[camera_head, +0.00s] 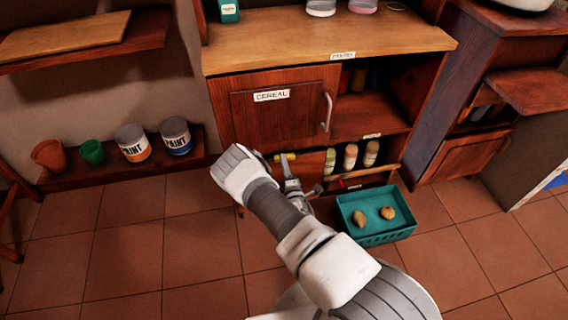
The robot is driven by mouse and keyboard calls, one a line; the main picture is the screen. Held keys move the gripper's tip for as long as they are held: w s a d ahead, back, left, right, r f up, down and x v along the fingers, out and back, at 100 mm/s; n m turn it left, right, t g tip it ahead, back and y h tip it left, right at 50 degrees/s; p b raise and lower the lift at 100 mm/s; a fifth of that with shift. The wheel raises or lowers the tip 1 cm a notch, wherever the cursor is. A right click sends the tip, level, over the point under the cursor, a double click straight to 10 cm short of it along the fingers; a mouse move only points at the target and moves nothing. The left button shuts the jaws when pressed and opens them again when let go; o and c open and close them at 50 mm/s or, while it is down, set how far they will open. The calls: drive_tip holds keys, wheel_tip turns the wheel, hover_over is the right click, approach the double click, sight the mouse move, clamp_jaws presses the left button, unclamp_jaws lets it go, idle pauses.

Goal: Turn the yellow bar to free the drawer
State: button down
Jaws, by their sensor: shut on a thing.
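The yellow bar (291,156) is a short piece lying about level below the cereal cupboard door, in front of the drawer's wooden front (312,164). My gripper (284,158) is at the bar and appears shut on it, with bar showing on both sides of the fingers. The fingers are small in this view. My arm and wrist hide the left and lower part of the drawer front, so I cannot tell how the bar is mounted.
The cereal door (275,112) is shut above, with a metal handle (328,112). Bottles (350,156) stand on the shelf at right. A teal crate (378,236) with two items sits on the floor. Paint cans (133,142) stand on a low shelf at left.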

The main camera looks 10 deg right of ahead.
drive_tip(key=shift+w+r, duration=0.1)
drive_tip(key=c, duration=0.8)
unclamp_jaws()
drive_tip(key=shift+o, duration=0.2)
drive_tip(key=shift+s, duration=0.3)
